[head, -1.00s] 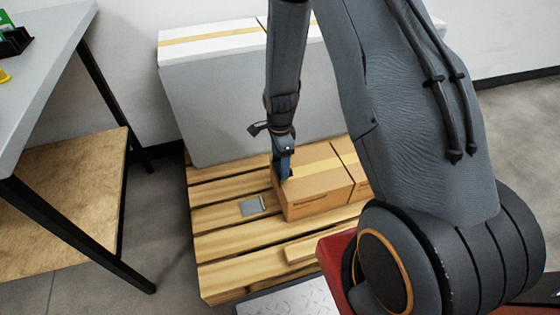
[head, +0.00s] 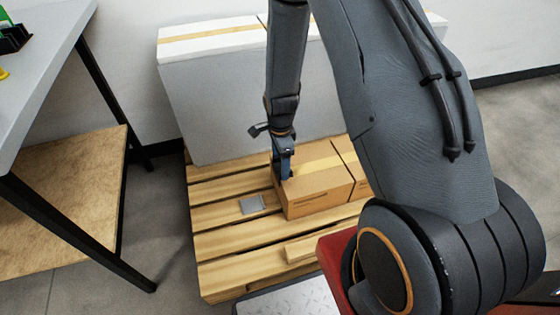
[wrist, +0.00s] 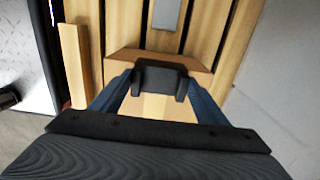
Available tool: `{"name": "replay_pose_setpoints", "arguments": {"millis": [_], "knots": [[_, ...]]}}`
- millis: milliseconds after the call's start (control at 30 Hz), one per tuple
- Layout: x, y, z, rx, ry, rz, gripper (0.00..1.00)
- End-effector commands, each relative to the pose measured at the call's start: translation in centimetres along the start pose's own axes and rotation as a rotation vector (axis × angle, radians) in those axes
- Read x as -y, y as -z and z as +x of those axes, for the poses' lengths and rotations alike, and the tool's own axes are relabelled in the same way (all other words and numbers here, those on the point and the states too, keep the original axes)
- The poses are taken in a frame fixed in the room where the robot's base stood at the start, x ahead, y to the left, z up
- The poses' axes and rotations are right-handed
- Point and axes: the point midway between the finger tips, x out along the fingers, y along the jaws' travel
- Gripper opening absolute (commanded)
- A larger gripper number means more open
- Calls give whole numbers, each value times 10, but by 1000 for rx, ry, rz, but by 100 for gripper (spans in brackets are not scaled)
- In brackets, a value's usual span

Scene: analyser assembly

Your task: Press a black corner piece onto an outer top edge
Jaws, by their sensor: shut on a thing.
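A brown cardboard box (head: 318,198) with a tape strip stands on the wooden pallet, with a second box (head: 357,172) against its right side. My gripper (head: 285,172) points down at the left end of the first box's top. In the wrist view, my gripper (wrist: 158,92) is shut on a black corner piece (wrist: 160,77), held between its blue fingers. The corner piece lies over the outer top edge of the box (wrist: 122,58); I cannot tell whether it is fully seated. In the head view the piece is too hidden by the gripper to make out.
The slatted pallet (head: 225,243) holds a flat grey plate (head: 252,204) left of the box and a loose wooden strip (head: 300,247) in front. Large grey boxes with white tops (head: 215,95) stand behind. A table (head: 45,70) with black legs is at the left.

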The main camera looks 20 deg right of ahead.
Motion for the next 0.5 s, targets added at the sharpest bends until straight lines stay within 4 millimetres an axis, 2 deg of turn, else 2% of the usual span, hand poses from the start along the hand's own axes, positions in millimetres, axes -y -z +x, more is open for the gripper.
{"name": "replay_pose_setpoints", "arguments": {"millis": [500], "knots": [[0, 0, 15, 0, -1, 0, 47]]}}
